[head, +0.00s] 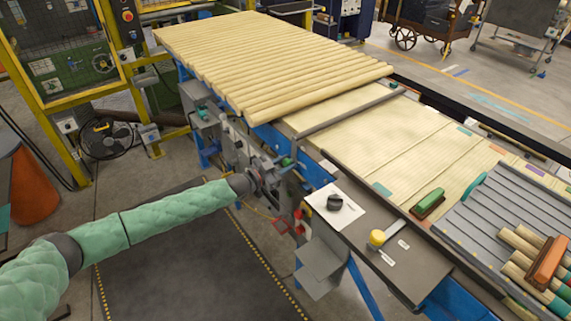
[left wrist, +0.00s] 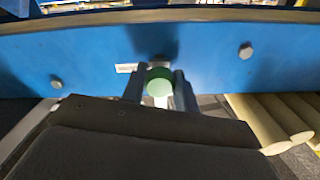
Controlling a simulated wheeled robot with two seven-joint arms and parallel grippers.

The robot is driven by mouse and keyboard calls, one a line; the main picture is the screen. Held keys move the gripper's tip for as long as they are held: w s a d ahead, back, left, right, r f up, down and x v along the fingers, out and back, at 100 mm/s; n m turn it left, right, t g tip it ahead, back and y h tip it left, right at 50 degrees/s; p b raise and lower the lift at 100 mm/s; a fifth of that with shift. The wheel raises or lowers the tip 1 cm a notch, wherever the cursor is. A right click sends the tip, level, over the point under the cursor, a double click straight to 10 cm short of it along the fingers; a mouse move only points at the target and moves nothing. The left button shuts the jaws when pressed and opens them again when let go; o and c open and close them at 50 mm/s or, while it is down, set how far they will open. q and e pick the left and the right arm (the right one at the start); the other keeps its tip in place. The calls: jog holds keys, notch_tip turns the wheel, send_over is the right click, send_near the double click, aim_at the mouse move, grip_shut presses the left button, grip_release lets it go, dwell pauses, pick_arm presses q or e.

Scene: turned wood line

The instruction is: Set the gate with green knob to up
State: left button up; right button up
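The green knob (left wrist: 159,82) shows in the left wrist view, between the two fingers of my left gripper (left wrist: 160,88). The fingers lie close against both its sides, with no clear gap, and look shut on it. In the head view the knob is a small green spot (head: 286,161) at the near side of the line, by my left gripper (head: 279,168). The gate (head: 345,112) appears as a grey bar across the line between the round wood rods and the flat boards. Whether it is raised or lowered is hard to tell. My right gripper is not in view.
Many pale rods (head: 270,65) lie on the infeed beyond the gate. A panel with a black dial (head: 335,202) and a yellow-knobbed lever (head: 377,238) stand to the right. A grey ribbed tray (head: 510,215) holds short rods. A blue rail (left wrist: 70,55) runs behind the knob.

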pick_arm(q)
grip_shut()
jog(key=shift+r, duration=0.4)
notch_tip(320, 180, up, 6)
jog(key=shift+r+p, duration=0.25)
jog(key=shift+p, duration=0.15)
jog(key=shift+w+r, duration=0.1)
jog(key=shift+r, duration=0.1)
jog(key=o, duration=0.7)
grip_release()
jog(key=shift+r, duration=0.1)
jog(key=shift+c, duration=0.2)
jog(key=shift+o, duration=1.1)
jog(key=shift+a+f, duration=0.1)
jog(key=shift+f, duration=0.15)
jog(key=shift+s+a+b, duration=0.25)
jog(key=shift+s+b, duration=0.05)
jog(key=b, duration=0.3)
send_near(293, 142)
jog(key=shift+s+a+f, duration=0.2)
jog(key=shift+a, duration=0.15)
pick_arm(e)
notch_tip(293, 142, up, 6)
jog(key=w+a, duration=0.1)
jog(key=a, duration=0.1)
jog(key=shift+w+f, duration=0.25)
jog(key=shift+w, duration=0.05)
